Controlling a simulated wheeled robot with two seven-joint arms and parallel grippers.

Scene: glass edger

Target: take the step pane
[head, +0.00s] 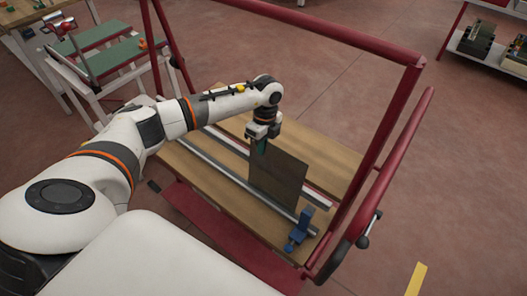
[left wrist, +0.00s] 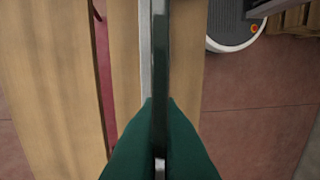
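The step pane (head: 278,174) is a dark, thin sheet standing upright on the trolley's wooden deck, beside metal rails. My left gripper (head: 262,147) is at the pane's upper left corner, reaching down from above. In the left wrist view the pane (left wrist: 160,60) shows edge-on as a dark green strip. The green fingers of my left gripper (left wrist: 160,112) lie along both faces with no clear gap, so it looks shut on the pane. The pane's lower edge appears to be at the deck. My right gripper is not in view.
The red-framed trolley (head: 395,120) has tall side bars and a wooden deck (head: 333,165). A blue clamp (head: 300,230) stands close to the pane's lower right. A green-topped bench (head: 115,55) is at the upper left and a shelf (head: 490,55) at the upper right. Floor is open right of the trolley.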

